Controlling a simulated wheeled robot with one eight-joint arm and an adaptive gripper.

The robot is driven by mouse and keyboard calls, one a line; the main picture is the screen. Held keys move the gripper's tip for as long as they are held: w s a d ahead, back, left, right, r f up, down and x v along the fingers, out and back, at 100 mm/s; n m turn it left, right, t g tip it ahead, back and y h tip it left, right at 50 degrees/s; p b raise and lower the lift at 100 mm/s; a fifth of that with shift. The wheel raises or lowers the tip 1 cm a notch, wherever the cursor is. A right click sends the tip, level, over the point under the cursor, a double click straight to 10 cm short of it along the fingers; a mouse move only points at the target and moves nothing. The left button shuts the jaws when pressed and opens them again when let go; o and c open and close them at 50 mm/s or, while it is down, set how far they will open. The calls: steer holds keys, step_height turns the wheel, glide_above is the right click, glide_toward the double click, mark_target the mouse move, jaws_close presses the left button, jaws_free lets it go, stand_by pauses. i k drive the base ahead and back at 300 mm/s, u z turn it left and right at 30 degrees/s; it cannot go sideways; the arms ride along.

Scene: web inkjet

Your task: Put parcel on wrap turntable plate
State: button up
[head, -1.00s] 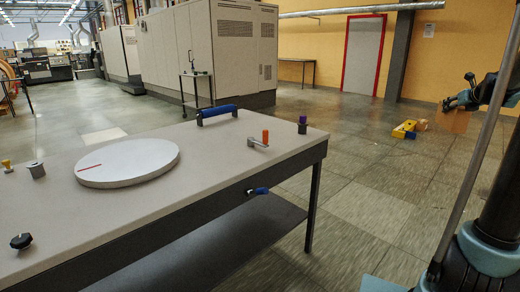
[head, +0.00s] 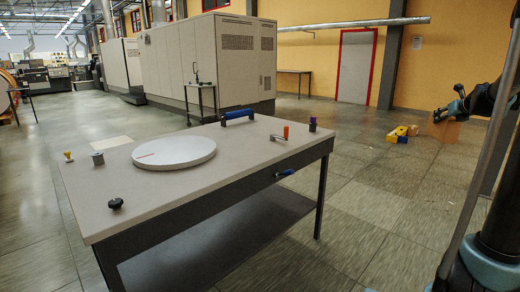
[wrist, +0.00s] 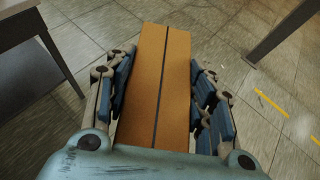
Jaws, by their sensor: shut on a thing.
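The parcel (wrist: 158,85) is a brown cardboard box with a dark stripe along it. In the wrist view it sits between the two blue-padded fingers of my gripper (wrist: 160,100), which is shut on it. In the head view the parcel (head: 445,130) hangs below my gripper (head: 450,112) at the right, in the air and well away from the table. The wrap turntable plate (head: 175,153) is a round white disc with a red line, lying on the table's left half. Nothing is on the plate.
A yellow thing (head: 401,133) is on the floor at right. Floor between table and arm is open.

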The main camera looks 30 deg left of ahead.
mark_target(174, 148)
steer(key=k, duration=0.8)
steer(key=u, duration=1.85)
steer(key=i, duration=1)
steer(key=u, duration=0.05)
